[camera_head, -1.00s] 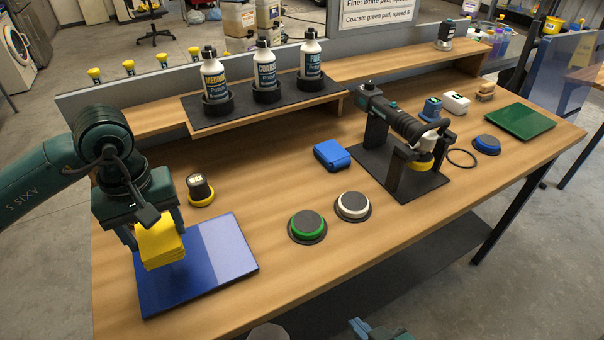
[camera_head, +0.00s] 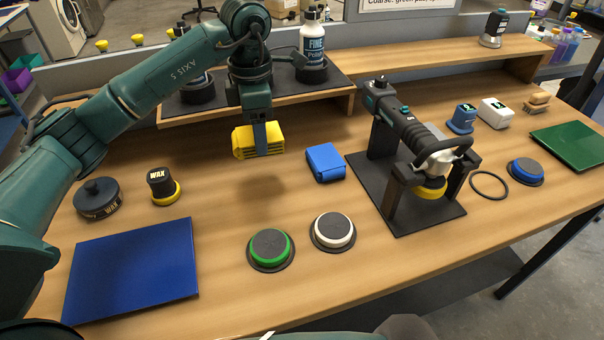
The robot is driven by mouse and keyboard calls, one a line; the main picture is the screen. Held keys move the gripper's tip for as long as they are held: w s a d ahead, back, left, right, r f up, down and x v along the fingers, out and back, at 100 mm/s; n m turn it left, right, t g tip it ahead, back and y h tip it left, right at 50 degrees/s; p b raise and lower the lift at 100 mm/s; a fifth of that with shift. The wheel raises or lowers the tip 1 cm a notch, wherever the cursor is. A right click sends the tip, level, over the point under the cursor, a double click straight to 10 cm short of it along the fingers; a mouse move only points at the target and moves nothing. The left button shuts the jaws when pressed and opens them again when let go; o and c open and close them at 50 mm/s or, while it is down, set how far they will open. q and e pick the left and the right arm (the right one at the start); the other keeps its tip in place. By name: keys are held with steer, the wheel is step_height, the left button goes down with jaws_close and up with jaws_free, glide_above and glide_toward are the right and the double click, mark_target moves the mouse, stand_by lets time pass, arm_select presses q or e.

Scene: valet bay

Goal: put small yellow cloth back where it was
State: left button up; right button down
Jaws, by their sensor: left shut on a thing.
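The small yellow cloth (camera_head: 245,143) is a folded stack held by my left gripper (camera_head: 260,138). The gripper is shut on it, with one finger in front of the cloth. The cloth hangs above the wooden table, left of the folded blue cloth (camera_head: 326,162) and in front of the bottle shelf. Its shadow lies on the bare wood below it. The blue panel (camera_head: 135,268) at the front left is bare. My right gripper does not show.
A wax pot with a yellow base (camera_head: 162,187) and a dark wax tin (camera_head: 98,199) are at left. Green (camera_head: 270,248) and white (camera_head: 333,231) pads lie in front. A polisher (camera_head: 418,140) rests on its stand (camera_head: 390,205) at right. A polish bottle (camera_head: 312,50) stands on the shelf behind.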

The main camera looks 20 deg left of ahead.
arm_select(q)
steer(key=shift+w+d+n, duration=0.25)
steer(key=shift+w+n, duration=0.05)
steer(key=shift+w, duration=0.15)
steer(key=shift+w+d+f, duration=0.15)
steer(key=shift+f, duration=0.15)
step_height(320, 180, down, 5)
steer(key=shift+f, duration=0.15)
step_height(320, 180, down, 4)
steer(key=shift+f+p, duration=0.1)
steer(key=shift+p, duration=0.3)
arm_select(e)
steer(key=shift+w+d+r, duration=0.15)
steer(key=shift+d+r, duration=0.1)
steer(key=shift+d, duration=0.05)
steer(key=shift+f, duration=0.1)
arm_select(q)
steer(key=o, duration=0.5)
steer(key=shift+f, duration=0.1)
steer(key=o, duration=0.4)
steer(key=shift+o, duration=0.2)
